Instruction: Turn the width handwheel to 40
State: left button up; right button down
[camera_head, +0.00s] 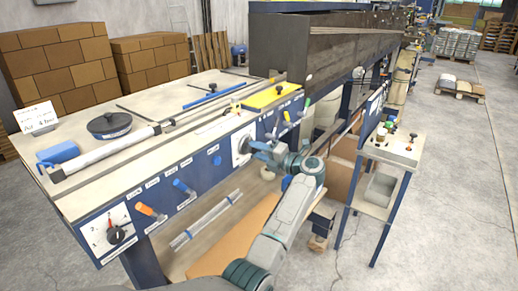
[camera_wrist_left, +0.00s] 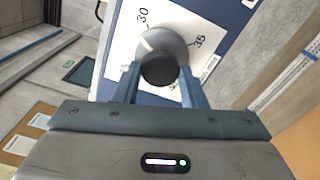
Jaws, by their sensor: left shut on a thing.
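The width handwheel (camera_wrist_left: 168,42) is a round grey wheel with a dark knob in the middle, on a white dial plate (camera_wrist_left: 182,14) on the blue machine front. The numbers 30 and 35 show beside it in the wrist view; a pale mark on the wheel lies on the side nearer 30. The number 40 cannot be made out. My left gripper (camera_wrist_left: 159,78) is shut on the handwheel, one finger on each side of the knob. In the head view my left gripper (camera_head: 262,149) reaches the dial plate (camera_head: 237,150) and hides most of the wheel. My right gripper is not in view.
A second dial with a red-marked black knob (camera_head: 115,235) sits at the machine's near corner. A small stand (camera_head: 393,147) with buttons is to the right. Open floor lies further right.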

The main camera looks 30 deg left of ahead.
pick_arm(q)
jog(key=n+p, duration=1.9)
jog(key=n, duration=1.5)
jog(key=shift+w, duration=0.15)
jog(key=shift+f+m, duration=0.1)
jog(key=shift+m, duration=0.9)
dwell(0.4)
